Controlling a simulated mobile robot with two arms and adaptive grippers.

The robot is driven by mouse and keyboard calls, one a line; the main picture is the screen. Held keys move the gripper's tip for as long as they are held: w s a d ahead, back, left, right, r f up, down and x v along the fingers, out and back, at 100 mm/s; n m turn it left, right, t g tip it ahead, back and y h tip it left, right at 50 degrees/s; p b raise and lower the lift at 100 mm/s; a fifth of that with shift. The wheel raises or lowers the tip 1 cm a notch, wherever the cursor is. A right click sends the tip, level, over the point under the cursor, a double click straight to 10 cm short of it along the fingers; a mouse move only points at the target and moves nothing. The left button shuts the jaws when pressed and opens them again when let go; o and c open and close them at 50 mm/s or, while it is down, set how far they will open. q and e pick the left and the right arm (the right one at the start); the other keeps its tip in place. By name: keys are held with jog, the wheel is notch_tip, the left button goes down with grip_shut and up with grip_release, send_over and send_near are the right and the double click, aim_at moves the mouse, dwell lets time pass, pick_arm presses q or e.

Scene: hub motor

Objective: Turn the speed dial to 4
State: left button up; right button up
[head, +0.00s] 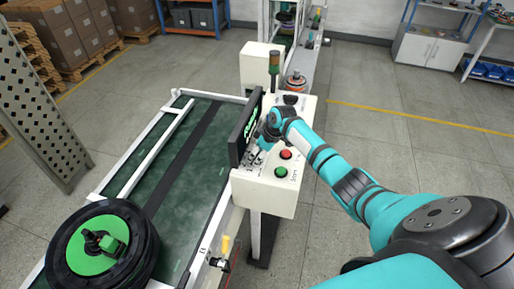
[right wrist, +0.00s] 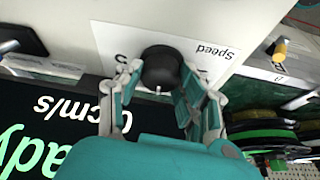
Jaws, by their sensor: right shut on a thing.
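The speed dial (right wrist: 161,66) is a black round knob on a white plate labelled "Speed" (right wrist: 214,50). A small white mark shows on its lower edge in the right wrist view. My right gripper (right wrist: 161,75) is shut on the dial, one finger on each side. In the head view my right gripper (head: 262,142) is at the control box (head: 262,197), beside the screen, and hides the dial. The black screen (right wrist: 70,125) shows green and white text, upside down in the wrist view, reading "0cm/s" and part of "Ready". The dial's numbers are not readable. My left gripper is not in view.
A red button (head: 286,154) and a green button (head: 281,172) sit on the box near the gripper. A signal tower (head: 274,66) stands behind. A green conveyor (head: 165,190) lies left, with a black wheel with a green hub (head: 95,250) on it. Floor at right is clear.

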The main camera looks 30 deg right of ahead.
jog(key=m+p, duration=0.1)
jog(key=m, duration=0.1)
jog(key=shift+a+r+m+t+h, duration=0.1)
jog(key=shift+r+m+t+h, duration=0.05)
jog(key=shift+m+t+h, duration=0.25)
jog(key=shift+m+h+p, duration=0.4)
jog(key=shift+m+h, duration=0.1)
jog(key=shift+m, duration=1)
jog(key=o, duration=1.2)
jog(key=shift+c, duration=0.2)
jog(key=v, duration=0.7)
jog(key=shift+s+r, duration=0.25)
jog(key=shift+r, duration=0.05)
